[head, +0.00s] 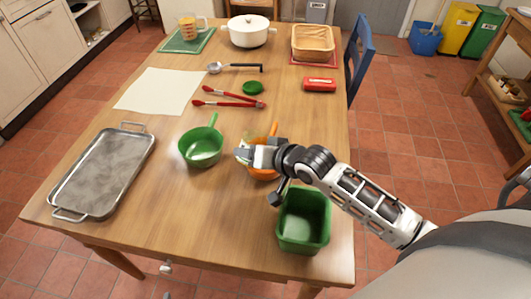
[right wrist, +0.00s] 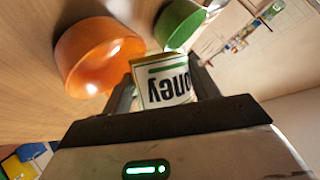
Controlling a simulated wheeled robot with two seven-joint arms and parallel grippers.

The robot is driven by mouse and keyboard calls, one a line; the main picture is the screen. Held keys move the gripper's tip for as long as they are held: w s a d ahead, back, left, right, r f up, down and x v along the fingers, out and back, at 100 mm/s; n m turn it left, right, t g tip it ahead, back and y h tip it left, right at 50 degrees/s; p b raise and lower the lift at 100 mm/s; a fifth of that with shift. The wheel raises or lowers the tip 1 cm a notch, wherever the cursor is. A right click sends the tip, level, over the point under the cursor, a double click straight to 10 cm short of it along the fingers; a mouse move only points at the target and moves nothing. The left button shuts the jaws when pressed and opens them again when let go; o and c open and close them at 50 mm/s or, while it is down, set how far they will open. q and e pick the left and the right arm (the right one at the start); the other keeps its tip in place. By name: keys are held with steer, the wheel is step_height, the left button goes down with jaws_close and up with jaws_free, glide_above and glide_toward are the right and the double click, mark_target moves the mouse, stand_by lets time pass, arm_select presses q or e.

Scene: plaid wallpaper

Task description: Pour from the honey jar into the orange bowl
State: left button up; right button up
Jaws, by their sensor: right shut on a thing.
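The orange bowl (head: 262,174) stands on the table right of the green pan, partly hidden behind my right gripper (head: 246,154). The right wrist view shows the orange bowl (right wrist: 70,58) at the upper left, with its open side in view and apart from the jar. My right gripper is shut on the honey jar (right wrist: 168,82), whose white label with dark letters shows between the fingers. In the head view the jar is mostly hidden by the gripper, beside and over the bowl. I cannot tell its exact tilt. My left gripper is not in view.
The green pan (head: 201,148) stands just left of the bowl and a green bin (head: 303,220) near the front right. Red tongs (head: 228,104), a green lid (head: 253,88) and a red packet (head: 319,85) lie behind. A metal tray (head: 105,170) lies left. The front middle is clear.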

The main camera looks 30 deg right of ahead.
steer(key=shift+w+d+r, duration=0.2)
steer(key=shift+d, duration=0.15)
steer(key=shift+d+f+m+g+y, duration=0.15)
steer(key=shift+f+m+g+y, duration=0.2)
steer(key=shift+m+y, duration=0.35)
steer(key=shift+b, duration=0.7)
steer(key=shift+r+m+y+b, duration=0.35)
steer(key=shift+m+y+b, duration=0.05)
steer(key=shift+y+b, duration=0.15)
steer(key=shift+f+b, duration=0.2)
steer(key=shift+b, duration=0.3)
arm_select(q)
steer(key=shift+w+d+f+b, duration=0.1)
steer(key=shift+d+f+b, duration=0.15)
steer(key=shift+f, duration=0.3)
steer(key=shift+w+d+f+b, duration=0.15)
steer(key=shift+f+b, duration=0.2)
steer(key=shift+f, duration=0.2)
arm_select(e)
steer(key=shift+m+g+y, duration=0.25)
steer(key=shift+m, duration=0.15)
arm_select(q)
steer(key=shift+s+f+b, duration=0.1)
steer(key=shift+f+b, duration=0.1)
steer(key=shift+b, duration=0.3)
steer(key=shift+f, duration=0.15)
arm_select(e)
steer(key=shift+w+y, duration=0.1)
steer(key=shift+y, duration=0.2)
